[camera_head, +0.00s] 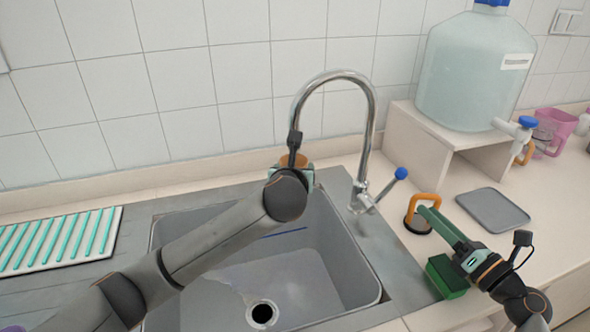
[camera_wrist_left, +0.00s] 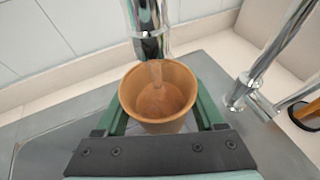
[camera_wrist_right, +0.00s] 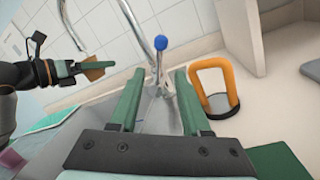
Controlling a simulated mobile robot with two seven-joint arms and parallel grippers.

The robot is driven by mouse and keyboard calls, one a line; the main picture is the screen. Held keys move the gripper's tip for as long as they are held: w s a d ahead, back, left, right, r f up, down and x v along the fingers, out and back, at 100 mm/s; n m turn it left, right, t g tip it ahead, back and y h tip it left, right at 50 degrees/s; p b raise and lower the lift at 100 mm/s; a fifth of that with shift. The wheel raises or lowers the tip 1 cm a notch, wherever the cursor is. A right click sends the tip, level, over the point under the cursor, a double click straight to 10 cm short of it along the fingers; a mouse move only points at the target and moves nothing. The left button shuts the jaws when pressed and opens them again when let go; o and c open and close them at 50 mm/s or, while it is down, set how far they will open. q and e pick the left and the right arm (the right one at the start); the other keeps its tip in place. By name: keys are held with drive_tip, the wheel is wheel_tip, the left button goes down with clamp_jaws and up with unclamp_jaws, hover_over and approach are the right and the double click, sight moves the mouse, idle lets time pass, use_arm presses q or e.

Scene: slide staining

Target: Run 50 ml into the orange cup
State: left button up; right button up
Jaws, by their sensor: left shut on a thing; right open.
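The orange cup (camera_wrist_left: 158,118) is upright between the green fingers of my left gripper (camera_wrist_left: 160,108), which is shut on it. It is under the chrome tap's outlet (camera_wrist_left: 148,42), and what looks like a clear stream runs from the outlet into it. The liquid level and any marks are unclear. In the head view only the rim of the cup (camera_head: 294,159) shows behind my left gripper (camera_head: 304,178). The tap's lever with a blue knob (camera_head: 401,173) sticks out to the right. My right gripper (camera_wrist_right: 159,78) is open and empty, below and short of the blue knob (camera_wrist_right: 161,42).
A grey sink (camera_head: 300,285) lies below the cup. A large water bottle (camera_head: 472,75) stands on a raised shelf. A striped drying rack (camera_head: 60,241) is at left.

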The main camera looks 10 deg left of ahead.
sight(384, 190)
drive_tip(key=c, duration=0.6)
drive_tip(key=shift+f+n, duration=0.15)
drive_tip(key=shift+n, duration=0.25)
drive_tip(key=shift+c, duration=0.5)
drive_tip(key=shift+s+d+f+n+h, duration=0.1)
drive_tip(key=shift+f+n+h, duration=0.1)
drive_tip(key=shift+n+h, duration=0.4)
clamp_jaws()
drive_tip(key=d+n+h, duration=0.1)
drive_tip(key=n+h, duration=0.1)
drive_tip(key=n, duration=0.2)
drive_tip(key=s+d+r+n+h, duration=0.1)
drive_tip(key=n, duration=0.3)
drive_tip(key=s+d+r+n+t+h, duration=0.1)
drive_tip(key=n+h, duration=0.1)
drive_tip(key=n, duration=0.2)
drive_tip(key=shift+d+h, duration=0.1)
drive_tip(key=shift+h, duration=0.2)
use_arm(q)
drive_tip(key=shift+s+d, duration=0.2)
drive_tip(key=shift+s, duration=1.15)
drive_tip(key=shift+s+d, duration=0.2)
drive_tip(key=shift+s, duration=1.15)
use_arm(e)
drive_tip(key=w+a, duration=0.6)
drive_tip(key=w, duration=0.3)
drive_tip(key=shift+w+a+r, duration=0.15)
drive_tip(key=shift+a+r, duration=0.15)
drive_tip(key=shift+r, duration=0.1)
